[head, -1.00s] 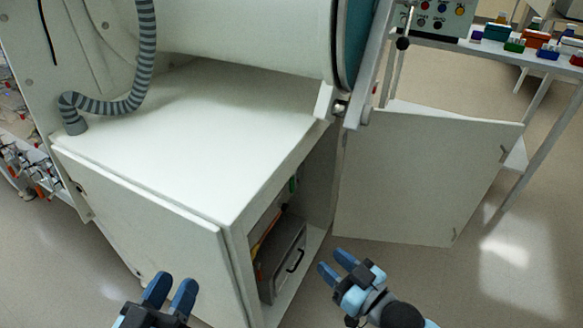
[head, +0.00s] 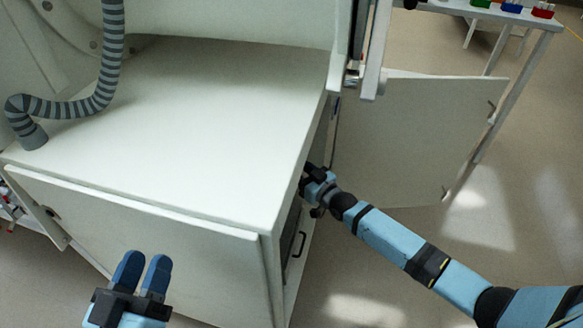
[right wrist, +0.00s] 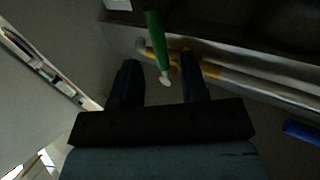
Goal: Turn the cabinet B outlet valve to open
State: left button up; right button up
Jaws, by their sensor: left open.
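In the right wrist view a green lever (right wrist: 156,45), which looks like a valve handle, hangs in the dark cabinet by a pipe with yellow fittings (right wrist: 158,55). My right gripper (right wrist: 160,66) is open, one finger on each side of the lever's lower end; I cannot tell whether either touches it. In the head view my right gripper (head: 310,178) reaches into the opening of the white cabinet (head: 190,170), its fingertips hidden. My left gripper (head: 144,262) is open and empty before the cabinet's front left. No label B is readable.
An open door panel (head: 410,140) stands right of the opening. Another panel (head: 150,235) stands along the front. A grey case with a black handle (head: 299,244) sits low inside. A blue piece (right wrist: 302,132) is at right in the wrist view. A ribbed hose (head: 110,50) lies left.

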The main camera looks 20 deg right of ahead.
pick_arm(q)
jog(key=shift+w+f+g+b, duration=0.1)
jog(key=shift+f+g+b, duration=0.35)
jog(key=shift+f, duration=0.7)
pick_arm(e)
jog(key=shift+x, duration=2.15)
jog(key=shift+c, duration=0.5)
grip_shut()
